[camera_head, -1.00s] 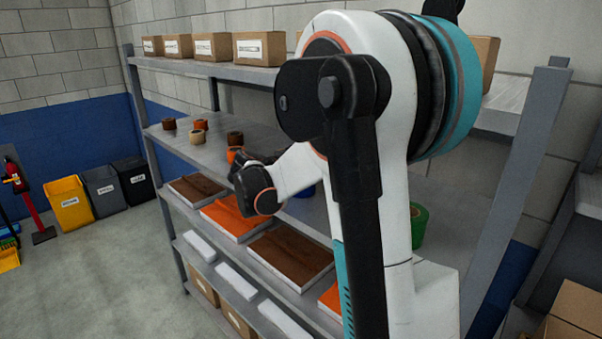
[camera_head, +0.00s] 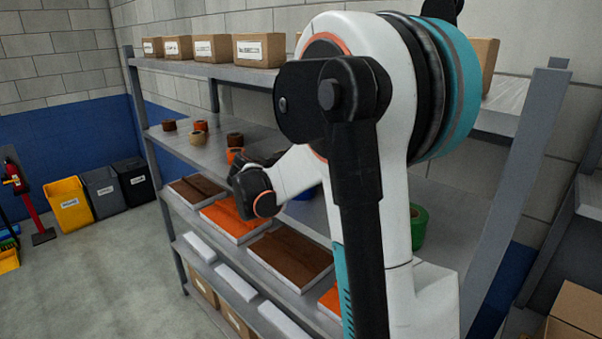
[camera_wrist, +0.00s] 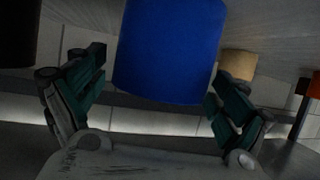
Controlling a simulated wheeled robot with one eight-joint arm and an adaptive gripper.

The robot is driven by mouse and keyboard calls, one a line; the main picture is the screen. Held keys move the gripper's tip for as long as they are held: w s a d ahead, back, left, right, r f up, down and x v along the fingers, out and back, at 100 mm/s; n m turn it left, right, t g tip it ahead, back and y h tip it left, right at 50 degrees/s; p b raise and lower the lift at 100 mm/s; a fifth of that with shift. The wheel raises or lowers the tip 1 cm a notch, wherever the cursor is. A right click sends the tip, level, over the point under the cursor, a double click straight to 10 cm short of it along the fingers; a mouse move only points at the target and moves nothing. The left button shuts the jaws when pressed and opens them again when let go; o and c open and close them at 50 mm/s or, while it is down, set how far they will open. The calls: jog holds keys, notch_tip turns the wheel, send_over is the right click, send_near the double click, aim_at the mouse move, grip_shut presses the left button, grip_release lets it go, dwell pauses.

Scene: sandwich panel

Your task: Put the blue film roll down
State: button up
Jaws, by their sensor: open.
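The blue film roll (camera_wrist: 170,50) fills the upper middle of the wrist view, standing on the grey shelf. In the head view only a sliver of the blue roll (camera_head: 304,193) shows behind my arm. My gripper (camera_wrist: 152,98) is open, with its two green-padded fingers on either side of the roll. In the head view my arm hides the fingertips.
Several orange, brown and tan rolls (camera_head: 195,138) stand on the same shelf to the left. A green roll (camera_head: 417,226) stands to the right. Trays (camera_head: 290,256) lie on the shelf below. Boxes (camera_head: 260,50) stand on the shelf above. A grey upright (camera_head: 520,170) stands at right.

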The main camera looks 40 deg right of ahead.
jog(key=v, duration=1.2)
jog(key=s+a+f+n+t+y, duration=0.1)
jog(key=s+a+f+n+y, duration=0.2)
jog(key=s+a, duration=0.4)
jog(key=s+a+f+n+t+y, duration=0.1)
jog(key=s+a+n+y, duration=0.4)
jog(key=a, duration=0.5)
jog(key=s+a+f+n+t+y, duration=0.1)
jog(key=s+a+f+n+y, duration=0.3)
jog(key=s+a, duration=0.5)
jog(key=n+y+p, duration=0.1)
jog(key=n, duration=0.1)
jog(key=shift+f+n, duration=0.3)
jog(key=shift+n, duration=0.1)
